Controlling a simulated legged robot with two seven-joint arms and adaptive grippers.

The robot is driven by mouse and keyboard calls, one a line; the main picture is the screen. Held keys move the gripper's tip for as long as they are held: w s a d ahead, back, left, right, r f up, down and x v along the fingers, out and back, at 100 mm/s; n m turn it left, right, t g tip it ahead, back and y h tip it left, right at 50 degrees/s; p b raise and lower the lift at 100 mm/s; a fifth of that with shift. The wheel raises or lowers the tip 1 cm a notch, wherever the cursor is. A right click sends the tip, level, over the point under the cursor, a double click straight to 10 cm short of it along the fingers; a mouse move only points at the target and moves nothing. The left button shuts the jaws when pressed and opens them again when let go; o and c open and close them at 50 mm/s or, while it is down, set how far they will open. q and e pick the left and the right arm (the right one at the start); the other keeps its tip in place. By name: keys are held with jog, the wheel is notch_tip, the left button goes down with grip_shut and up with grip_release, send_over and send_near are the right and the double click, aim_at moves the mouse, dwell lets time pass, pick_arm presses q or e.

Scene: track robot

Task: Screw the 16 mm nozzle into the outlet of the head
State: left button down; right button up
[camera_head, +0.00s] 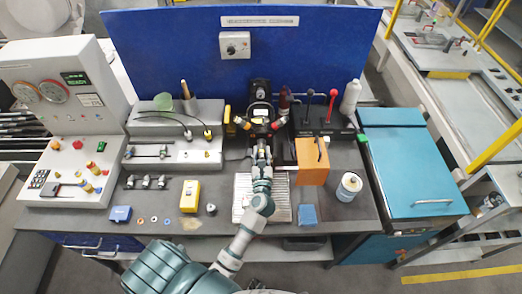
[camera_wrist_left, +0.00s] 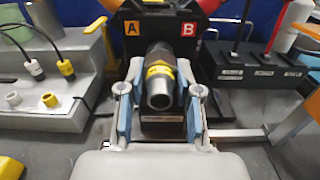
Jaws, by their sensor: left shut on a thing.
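The head (camera_head: 260,114) is a dark unit with red handles at the back middle of the bench. In the left wrist view its black body (camera_wrist_left: 159,27) carries an orange A label and a red B label. My left gripper (camera_head: 261,152) is in front of it. In the left wrist view its two blue-grey fingers are shut around a metal nozzle (camera_wrist_left: 159,96) with a yellow band. The nozzle lies in line with a dark fitting behind it, which looks like the outlet. Whether the threads are engaged cannot be told. My right gripper is not in view.
Left is a grey rack (camera_head: 178,135) with cables and small fittings. Right are a black lever block (camera_head: 322,119), an orange box (camera_head: 312,162) and a white can (camera_head: 348,187). A ribbed tray (camera_head: 243,207) lies under my arm. Small rings lie on the bench front left.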

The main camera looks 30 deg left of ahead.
pick_arm(q)
jog(key=shift+r+m+p, duration=0.1)
jog(key=shift+m+p, duration=2.15)
jog(key=shift+m, duration=0.05)
jog(key=shift+m+p, duration=0.4)
jog(key=shift+m, duration=0.3)
